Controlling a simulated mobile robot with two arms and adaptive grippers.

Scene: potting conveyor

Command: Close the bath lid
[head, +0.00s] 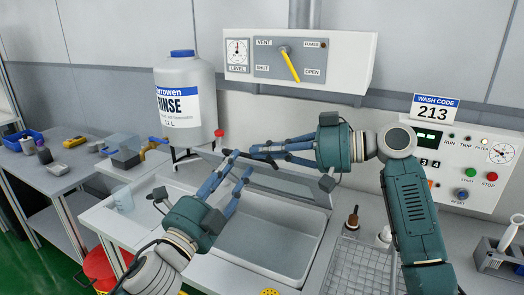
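The bath (262,247) is an open, pale rectangular basin in the middle of the bench, and I can see into it. A grey panel (292,186) that looks like its lid stands tilted up along the back edge of the bath. My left gripper (241,162) reaches up from the lower left over the bath's left side, with its fingers apart. My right gripper (252,152) points left in front of the panel's upper part, its tips close to the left gripper's tips. Its fingers look close together, and whether they touch the panel is unclear.
A rinse bottle (186,100) stands behind on the left. A vent box (300,58) with a yellow lever is on the wall. A control panel (465,165) stands right. A wire rack (355,265) and small bottles (352,220) sit right of the bath. A red bucket (98,265) is lower left.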

